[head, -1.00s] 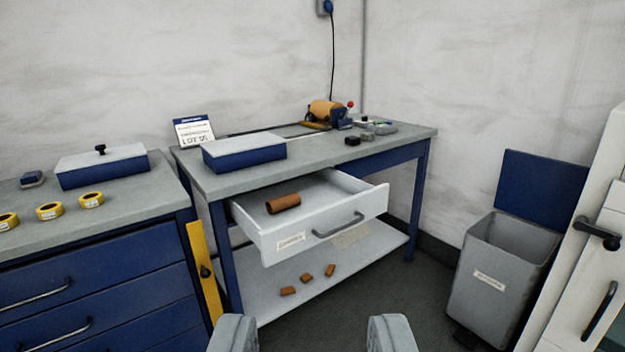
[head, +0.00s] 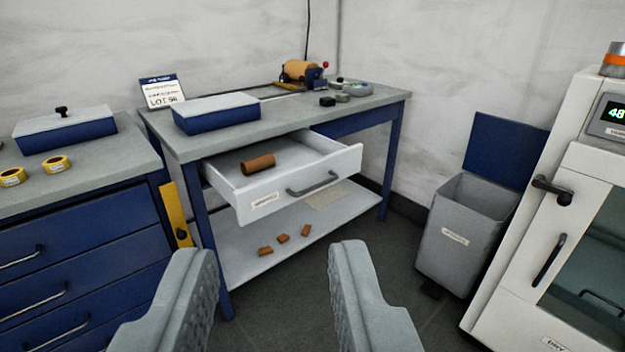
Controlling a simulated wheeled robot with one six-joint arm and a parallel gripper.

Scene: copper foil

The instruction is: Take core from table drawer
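The table drawer (head: 335,163) is pulled open under the grey-topped table (head: 290,118). A brown cylindrical core (head: 258,164) lies on its side in the drawer, toward its left part. My gripper (head: 272,262) is open and empty, its two grey fingers wide apart at the bottom of the view. It is in front of the drawer and apart from it. Several small brown pieces (head: 282,239) lie on the lower shelf (head: 240,262) below the drawer.
A blue box with a grey lid (head: 217,113), a sign (head: 162,92) and a roller device (head: 302,74) stand on the table. A blue drawer cabinet (head: 80,235) is at left. A grey bin with a blue lid (head: 465,227) and a white oven cabinet (head: 545,215) are at right. Dark floor lies between.

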